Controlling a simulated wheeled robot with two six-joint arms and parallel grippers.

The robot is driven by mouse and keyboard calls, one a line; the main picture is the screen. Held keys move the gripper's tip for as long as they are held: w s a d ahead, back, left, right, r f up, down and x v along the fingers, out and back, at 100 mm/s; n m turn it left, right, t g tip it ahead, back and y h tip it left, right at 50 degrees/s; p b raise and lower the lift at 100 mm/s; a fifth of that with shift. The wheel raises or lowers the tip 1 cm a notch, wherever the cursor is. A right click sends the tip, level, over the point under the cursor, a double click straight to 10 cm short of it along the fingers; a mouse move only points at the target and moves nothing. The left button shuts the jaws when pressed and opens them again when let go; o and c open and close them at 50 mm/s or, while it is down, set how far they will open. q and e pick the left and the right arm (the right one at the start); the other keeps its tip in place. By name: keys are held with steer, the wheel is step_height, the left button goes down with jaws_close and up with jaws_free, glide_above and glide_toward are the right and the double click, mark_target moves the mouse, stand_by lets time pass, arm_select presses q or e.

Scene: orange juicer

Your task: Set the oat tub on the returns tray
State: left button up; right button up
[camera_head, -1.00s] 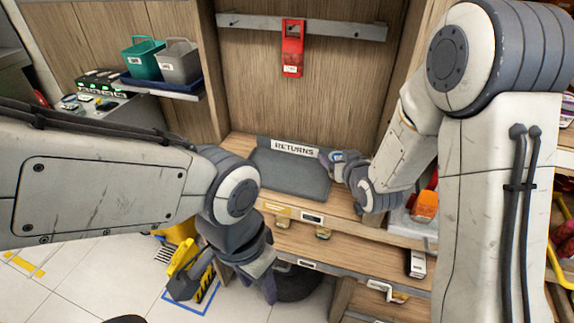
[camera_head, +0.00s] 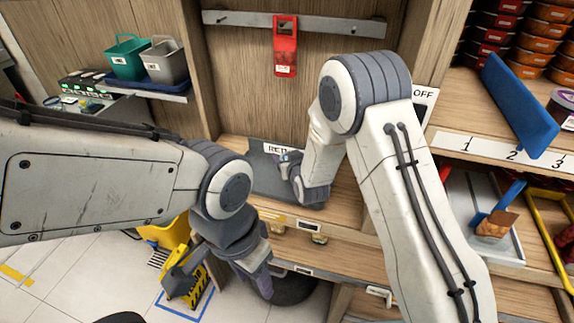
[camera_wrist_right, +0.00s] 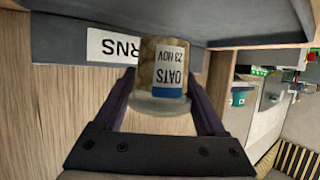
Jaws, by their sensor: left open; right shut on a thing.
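The oat tub (camera_wrist_right: 147,65) is a small clear tub of pale oats with a white and blue label, upside down in the right wrist view. My right gripper (camera_wrist_right: 165,98) is shut on it, one finger on each side. The grey returns tray (camera_head: 266,178) lies on the wooden counter; its lettered rim (camera_wrist_right: 60,42) is behind the tub in the wrist view. In the head view my right gripper (camera_head: 287,160) is over the tray's right part, and my arm hides part of the tray. Contact between tub and tray cannot be told. My left gripper (camera_head: 258,282) is open, low before the counter.
A red holder (camera_head: 286,48) hangs on a rail above the tray. Green (camera_head: 127,58) and grey (camera_head: 165,62) baskets stand on the left shelf. A blue board (camera_head: 518,105) and stacked tins (camera_head: 548,40) are at right. A yellow bucket (camera_head: 165,235) stands on the floor.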

step_height(320, 180, down, 4)
steer(key=shift+r+p, duration=0.1)
steer(key=shift+p, duration=0.2)
steer(key=shift+f, duration=0.25)
steer(key=o, duration=1.3)
steer(key=shift+r, duration=0.15)
